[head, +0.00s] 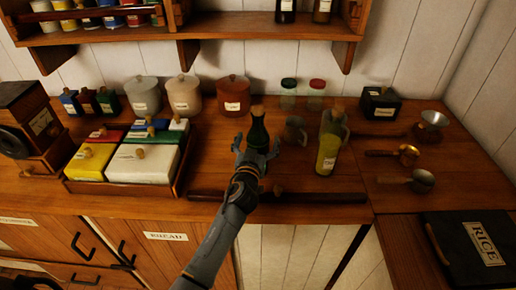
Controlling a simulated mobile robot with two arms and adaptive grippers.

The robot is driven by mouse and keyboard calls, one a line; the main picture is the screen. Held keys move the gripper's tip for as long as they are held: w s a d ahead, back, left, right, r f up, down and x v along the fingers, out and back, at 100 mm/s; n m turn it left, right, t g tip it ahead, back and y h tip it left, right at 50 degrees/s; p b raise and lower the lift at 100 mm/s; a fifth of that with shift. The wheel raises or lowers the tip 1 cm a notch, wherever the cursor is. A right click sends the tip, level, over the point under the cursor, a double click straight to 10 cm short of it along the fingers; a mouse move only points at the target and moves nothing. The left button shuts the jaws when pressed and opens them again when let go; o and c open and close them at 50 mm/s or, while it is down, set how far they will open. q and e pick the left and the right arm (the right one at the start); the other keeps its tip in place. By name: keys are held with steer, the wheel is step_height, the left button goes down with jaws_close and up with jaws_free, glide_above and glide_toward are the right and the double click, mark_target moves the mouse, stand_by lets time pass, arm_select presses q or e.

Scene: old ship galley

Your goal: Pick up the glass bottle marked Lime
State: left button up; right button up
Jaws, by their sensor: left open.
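A dark green glass bottle (258,130) with a cork stands upright on the wooden counter. A second corked bottle (327,155), clear with a yellow lower part, stands to its right. I cannot read the word Lime on either one. My left gripper (256,147) is open, its fingers in front of and to either side of the green bottle's lower part. It holds nothing that I can see, and whether it touches the bottle is unclear. The gripper hides the bottle's base. My right gripper is not in view.
A grey mug (295,131) stands between the bottles. A dark rail (315,198) runs along the counter's front edge. A divided box (180,178) of lidded containers is at left, canisters (233,94) behind. Scoops (421,181) lie at right. A shelf (225,28) hangs above.

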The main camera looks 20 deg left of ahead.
arm_select(q)
steer(key=shift+w, duration=0.3)
steer(key=shift+s, duration=0.1)
steer(key=c, duration=1.9)
steer(key=shift+r, duration=0.15)
steer(key=shift+c, duration=0.2)
steer(key=shift+r, duration=0.1)
